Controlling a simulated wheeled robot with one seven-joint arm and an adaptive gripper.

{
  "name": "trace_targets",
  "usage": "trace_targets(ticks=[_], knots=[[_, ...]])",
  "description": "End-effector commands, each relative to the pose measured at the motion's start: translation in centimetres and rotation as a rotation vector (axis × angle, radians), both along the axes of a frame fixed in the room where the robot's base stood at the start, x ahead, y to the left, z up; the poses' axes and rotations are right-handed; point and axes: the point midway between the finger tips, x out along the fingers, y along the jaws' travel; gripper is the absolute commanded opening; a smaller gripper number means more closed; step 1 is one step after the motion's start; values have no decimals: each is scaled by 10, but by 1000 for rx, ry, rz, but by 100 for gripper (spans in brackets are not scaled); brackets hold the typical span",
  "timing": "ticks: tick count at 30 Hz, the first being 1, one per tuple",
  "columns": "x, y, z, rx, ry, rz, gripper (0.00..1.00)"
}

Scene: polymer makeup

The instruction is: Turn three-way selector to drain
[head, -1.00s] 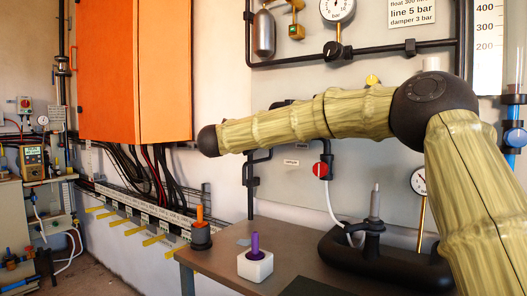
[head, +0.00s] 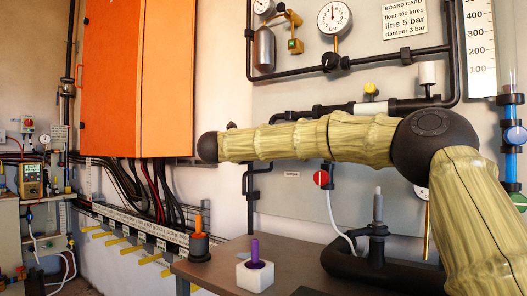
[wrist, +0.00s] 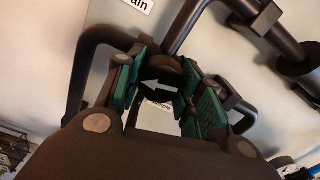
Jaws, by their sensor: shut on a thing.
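The three-way selector's dark round knob (wrist: 160,82) has a white arrow pointing left in the wrist view. My gripper (wrist: 163,92) is shut on it, its green pads on both sides of the knob. A white label ending in "ain" (wrist: 134,4) is at the top of the wrist view, above the knob. Another small label (wrist: 158,105) sits just below the knob, partly hidden and blurred. In the head view the gripper and the selector are hidden behind my arm.
Dark pipes (wrist: 205,25) run close beside the knob. A red valve handle (head: 320,178) is on the board below my arm. A table (head: 228,250) in front holds a white block (head: 255,276) with a purple peg. An orange cabinet (head: 135,75) is at left.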

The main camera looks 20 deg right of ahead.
Motion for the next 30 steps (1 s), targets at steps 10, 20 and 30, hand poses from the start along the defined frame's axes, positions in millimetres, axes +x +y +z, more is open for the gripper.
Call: trace_targets(ticks=[10, 20, 30], knots=[[0, 0, -5, 0, 6, -1, 56], [0, 0, -2, 0, 2, 0, 59], [-22, 29, 0, -2, 1, 1, 59]])
